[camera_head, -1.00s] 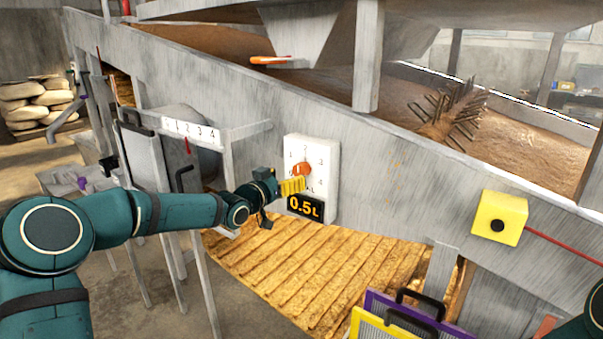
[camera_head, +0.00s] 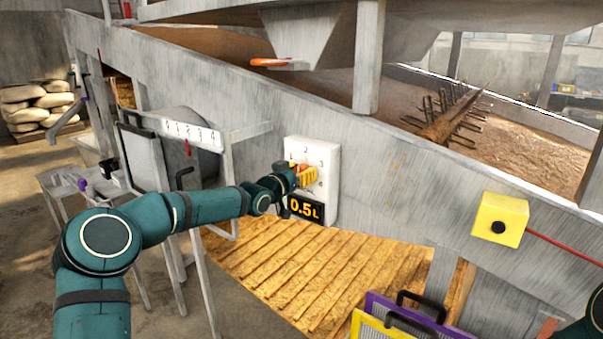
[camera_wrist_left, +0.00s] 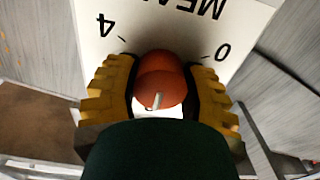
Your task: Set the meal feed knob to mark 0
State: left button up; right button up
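The meal feed knob (camera_wrist_left: 165,82) is a round orange-red knob with a white pointer line. It sits on a white dial plate (camera_head: 331,185) marked with numbers, with a 0.5L display (camera_head: 304,208) below. In the left wrist view the plate appears upside down, with marks 4 and 0 on either side of the knob; the pointer line faces away from the MEA lettering. My left gripper (camera_head: 304,176) is at the dial. Its yellow fingers lie on both sides of the knob, very close; whether they press on it is unclear. My right gripper is out of view.
The dial is on a sloping grey beam (camera_head: 400,165). A numbered scale (camera_head: 190,133) with a red pointer is left of it. A yellow box with a black button (camera_head: 499,219) is to the right. Handled panels (camera_head: 420,308) stand at the lower right.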

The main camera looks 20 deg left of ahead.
pick_arm(q)
jog(key=c, duration=0.3)
